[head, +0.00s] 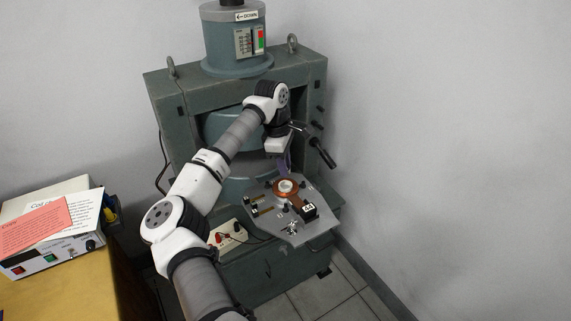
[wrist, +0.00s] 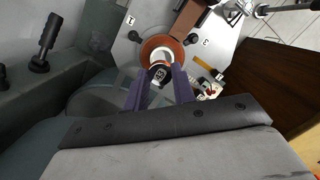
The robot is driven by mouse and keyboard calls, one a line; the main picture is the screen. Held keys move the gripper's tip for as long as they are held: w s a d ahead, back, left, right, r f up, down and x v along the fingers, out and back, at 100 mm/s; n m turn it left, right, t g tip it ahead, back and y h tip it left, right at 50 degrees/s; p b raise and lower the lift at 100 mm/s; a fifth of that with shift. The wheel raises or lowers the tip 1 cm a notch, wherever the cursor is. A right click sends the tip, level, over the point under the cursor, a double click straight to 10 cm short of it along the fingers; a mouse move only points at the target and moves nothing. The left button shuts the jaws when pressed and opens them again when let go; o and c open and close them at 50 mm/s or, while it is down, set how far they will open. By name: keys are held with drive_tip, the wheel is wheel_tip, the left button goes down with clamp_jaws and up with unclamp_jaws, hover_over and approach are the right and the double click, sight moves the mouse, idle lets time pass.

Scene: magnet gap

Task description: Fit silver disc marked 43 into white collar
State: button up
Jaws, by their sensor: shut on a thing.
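The white collar (head: 286,185) sits inside a copper-coloured ring on the grey plate. It also shows in the wrist view (wrist: 165,51), just beyond my fingertips. My gripper (head: 282,166) has purple fingers and is over the ring's back side in the head view. In the wrist view my gripper (wrist: 161,78) is shut on a small dark-looking disc (wrist: 158,74) with a pale label, whose number is too small to read surely. The disc overlaps the near edge of the ring in that view. I cannot tell whether it touches the collar.
The grey plate (head: 318,228) carries a black block (head: 309,211) with a white label, dark knobs and small fittings. The large green magnet frame (head: 163,100) stands close behind and around my arm. A black-handled lever (head: 322,153) sticks out at the right.

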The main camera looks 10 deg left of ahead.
drive_tip(key=shift+f, duration=0.1)
idle(0.3)
drive_tip(key=shift+f+b, duration=1.55)
drive_tip(key=shift+f, duration=0.6)
drive_tip(key=shift+f+b, duration=0.4)
drive_tip(key=shift+b, duration=0.05)
idle(1.7)
drive_tip(key=o, duration=1.1)
drive_tip(key=r, duration=0.4)
drive_tip(key=a+r+b, duration=0.1)
drive_tip(key=r, duration=0.4)
drive_tip(key=a+r, duration=0.1)
drive_tip(key=r, duration=0.3)
drive_tip(key=shift+r+b, duration=0.35)
drive_tip(key=shift+d, duration=0.1)
